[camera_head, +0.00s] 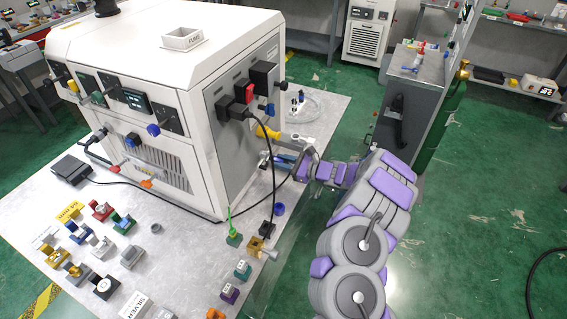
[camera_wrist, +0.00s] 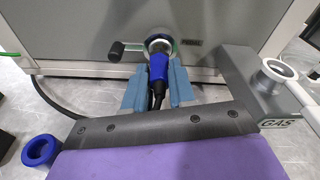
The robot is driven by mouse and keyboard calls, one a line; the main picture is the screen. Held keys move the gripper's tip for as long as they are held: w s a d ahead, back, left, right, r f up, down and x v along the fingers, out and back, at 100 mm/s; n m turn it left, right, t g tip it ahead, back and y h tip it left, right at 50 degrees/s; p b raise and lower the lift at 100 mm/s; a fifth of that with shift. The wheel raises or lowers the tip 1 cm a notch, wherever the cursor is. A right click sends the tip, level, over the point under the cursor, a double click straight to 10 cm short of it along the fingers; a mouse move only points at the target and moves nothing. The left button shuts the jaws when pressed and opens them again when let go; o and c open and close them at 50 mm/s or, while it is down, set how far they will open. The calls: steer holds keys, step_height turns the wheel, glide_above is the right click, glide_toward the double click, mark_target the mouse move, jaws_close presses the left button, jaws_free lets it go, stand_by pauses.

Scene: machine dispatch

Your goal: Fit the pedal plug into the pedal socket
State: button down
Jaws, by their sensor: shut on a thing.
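The pedal plug (camera_wrist: 158,72) is a blue body with a black cable running down from it, seen in the wrist view. My gripper (camera_wrist: 155,88) is shut on it, with one blue finger on each side. The plug points at the pedal socket (camera_wrist: 160,38), a round port with a pale and green rim on the machine's grey side panel. The plug's front end is at the socket's mouth; I cannot tell how deep it sits. In the head view my gripper (camera_head: 284,161) is beside the machine's right side, and the plug and socket are hard to make out.
A black lever (camera_wrist: 117,48) sticks out left of the socket. The white machine (camera_head: 150,80) stands on the table. The black pedal (camera_head: 71,168) lies at the left, with a cable along the front. Black plugs (camera_head: 240,108) with a hanging cable sit above my gripper. A blue ring (camera_head: 279,209) lies nearby.

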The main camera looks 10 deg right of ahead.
steer(key=shift+w, duration=0.15)
stand_by(0.3)
steer(key=shift+w+a+b, duration=0.4)
steer(key=shift+a, duration=0.15)
stand_by(0.4)
steer(key=c, duration=0.9)
jaws_free()
steer(key=shift+o, duration=0.2)
steer(key=shift+f+p+v, duration=0.1)
steer(key=shift+p+v, duration=0.15)
steer(key=shift+v, duration=0.65)
steer(key=shift+f+p+v, duration=0.15)
steer(key=shift+p+v, duration=0.1)
steer(key=shift+v, duration=0.6)
steer(key=shift+s, duration=0.15)
